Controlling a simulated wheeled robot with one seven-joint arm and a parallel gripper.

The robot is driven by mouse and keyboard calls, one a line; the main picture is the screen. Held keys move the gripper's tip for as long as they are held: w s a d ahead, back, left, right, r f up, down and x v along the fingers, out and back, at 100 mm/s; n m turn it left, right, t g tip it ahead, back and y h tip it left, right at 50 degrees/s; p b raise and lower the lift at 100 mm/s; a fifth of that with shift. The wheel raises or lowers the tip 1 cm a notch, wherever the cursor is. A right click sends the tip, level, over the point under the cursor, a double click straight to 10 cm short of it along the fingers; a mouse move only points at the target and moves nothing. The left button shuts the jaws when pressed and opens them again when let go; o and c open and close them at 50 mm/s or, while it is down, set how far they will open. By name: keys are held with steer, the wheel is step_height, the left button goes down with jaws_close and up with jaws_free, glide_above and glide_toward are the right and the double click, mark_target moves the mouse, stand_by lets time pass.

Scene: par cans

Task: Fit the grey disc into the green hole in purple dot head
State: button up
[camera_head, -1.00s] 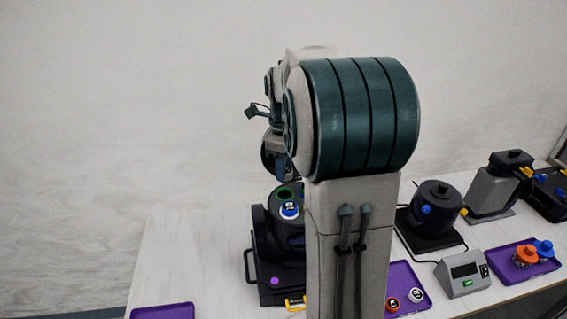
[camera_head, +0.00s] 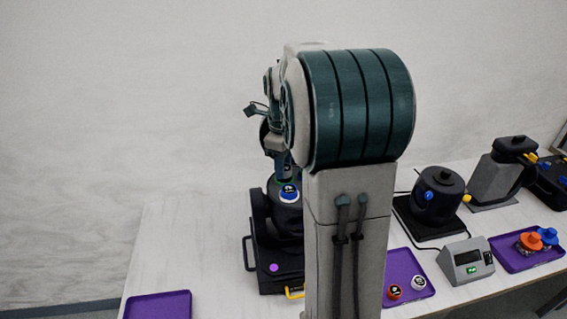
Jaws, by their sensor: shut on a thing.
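The purple dot head (camera_head: 287,217) is a dark round housing on a black base marked with a purple dot (camera_head: 274,268). A blue-rimmed disc with a black and white face (camera_head: 289,192) sits in its upper face. My gripper (camera_head: 282,176) is at the top of this head, just above and left of the blue disc. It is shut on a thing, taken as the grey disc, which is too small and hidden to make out. The green hole is hidden behind my gripper. I cannot tell whether the held disc touches the head.
An empty purple tray (camera_head: 157,306) lies at front left. Another dark head (camera_head: 437,195), a grey box (camera_head: 467,261) and another tray (camera_head: 512,262) stand right. My arm blocks the middle.

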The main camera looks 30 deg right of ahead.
steer(key=shift+f+b, duration=0.45)
steer(key=shift+f, duration=0.25)
stand_by(0.6)
steer(key=o, duration=1)
steer(key=shift+o, duration=0.2)
steer(key=shift+r, duration=0.1)
step_height(320, 180, up, 14)
steer(key=s+a+f+n+t, duration=0.1)
steer(key=s+a+f+n, duration=0.6)
steer(key=n, duration=0.7)
steer(key=s+a+f+n+t, duration=0.2)
steer(key=s+a+f+n, duration=0.4)
steer(key=s+n, duration=0.6)
steer(key=shift+s+a+f+n+t+b, duration=0.2)
steer(key=shift+a+f+n+t+b, duration=0.15)
steer(key=shift+n, duration=0.75)
